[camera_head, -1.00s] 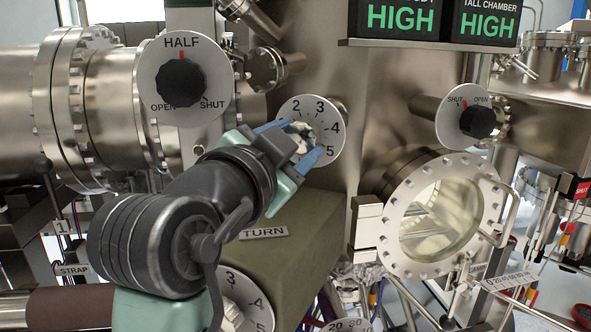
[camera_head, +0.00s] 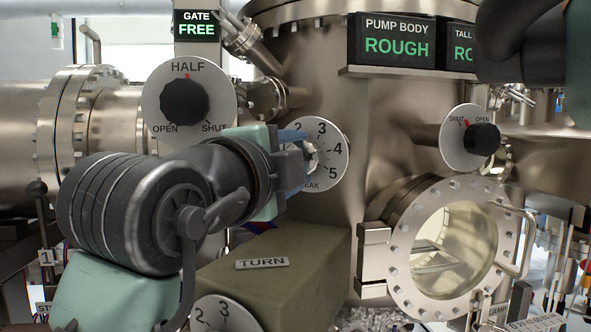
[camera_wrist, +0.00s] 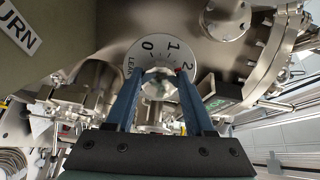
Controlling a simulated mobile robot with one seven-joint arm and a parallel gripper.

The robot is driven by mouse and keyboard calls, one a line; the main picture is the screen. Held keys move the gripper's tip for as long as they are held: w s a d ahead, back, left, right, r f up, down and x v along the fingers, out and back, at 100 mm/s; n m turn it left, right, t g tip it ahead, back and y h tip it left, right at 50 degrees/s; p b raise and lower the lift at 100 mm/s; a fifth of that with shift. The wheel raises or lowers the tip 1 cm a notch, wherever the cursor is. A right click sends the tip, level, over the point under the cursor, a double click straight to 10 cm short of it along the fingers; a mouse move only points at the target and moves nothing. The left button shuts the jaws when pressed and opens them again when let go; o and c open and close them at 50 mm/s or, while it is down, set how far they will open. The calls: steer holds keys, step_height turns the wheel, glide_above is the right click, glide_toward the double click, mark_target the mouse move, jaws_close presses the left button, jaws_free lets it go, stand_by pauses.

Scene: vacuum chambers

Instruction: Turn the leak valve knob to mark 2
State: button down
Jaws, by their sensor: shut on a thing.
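The leak valve dial (camera_head: 333,150) is a white disc with black numbers on the chamber wall. Its silver knob (camera_head: 311,155) is faceted and partly hidden by my fingers. My gripper (camera_head: 298,155) is shut on the knob, coming from the left, and covers part of the dial. In the wrist view the knob (camera_wrist: 158,84) sits between the two blue fingers, in front of the dial (camera_wrist: 152,58) with 0, 1, 2 and LEAK showing. A small red mark shows at the knob's right side, close to the 2.
A HALF/OPEN/SHUT dial (camera_head: 185,101) is above my arm, and a SHUT/OPEN dial (camera_head: 466,139) is at right. A block labelled TURN (camera_head: 290,268) and another numbered dial (camera_head: 228,315) are below. The pump body display (camera_head: 397,40) reads ROUGH; the gate display (camera_head: 195,24) reads FREE.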

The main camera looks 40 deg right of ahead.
steer(key=shift+m, duration=0.4)
steer(key=shift+c, duration=1.3)
jaws_free()
steer(key=b+v, duration=0.2)
steer(key=v, duration=1.1)
steer(key=shift+b, duration=0.3)
